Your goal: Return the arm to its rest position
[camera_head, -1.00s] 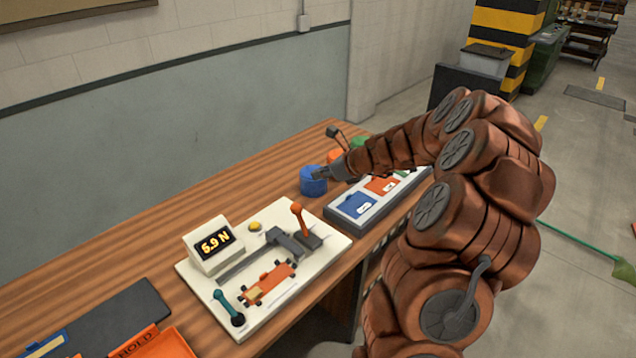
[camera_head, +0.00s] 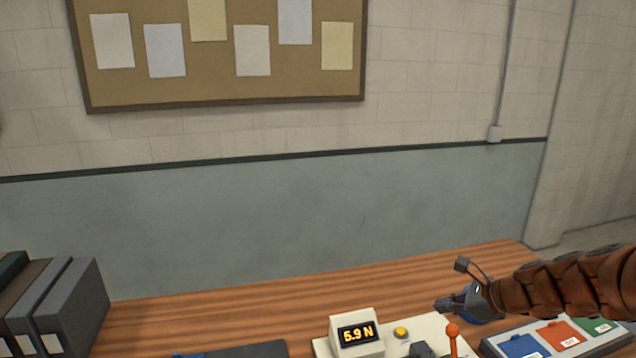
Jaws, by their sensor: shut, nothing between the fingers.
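My arm (camera_head: 570,285) reaches in from the right edge, stretched to the left over the far right part of the bench. My gripper (camera_head: 440,305) is at its end, shut, with nothing held. It points left and hangs just behind the white test fixture. A blue round container (camera_head: 483,316) is partly hidden behind the gripper; I cannot tell whether they touch.
The white fixture has a lit force display (camera_head: 357,334), a yellow button (camera_head: 400,332) and an orange-knobbed lever (camera_head: 452,331). A tray with blue, orange and green cards (camera_head: 560,334) lies below my arm. Grey binders (camera_head: 68,305) stand at left. The bench middle (camera_head: 240,310) is clear.

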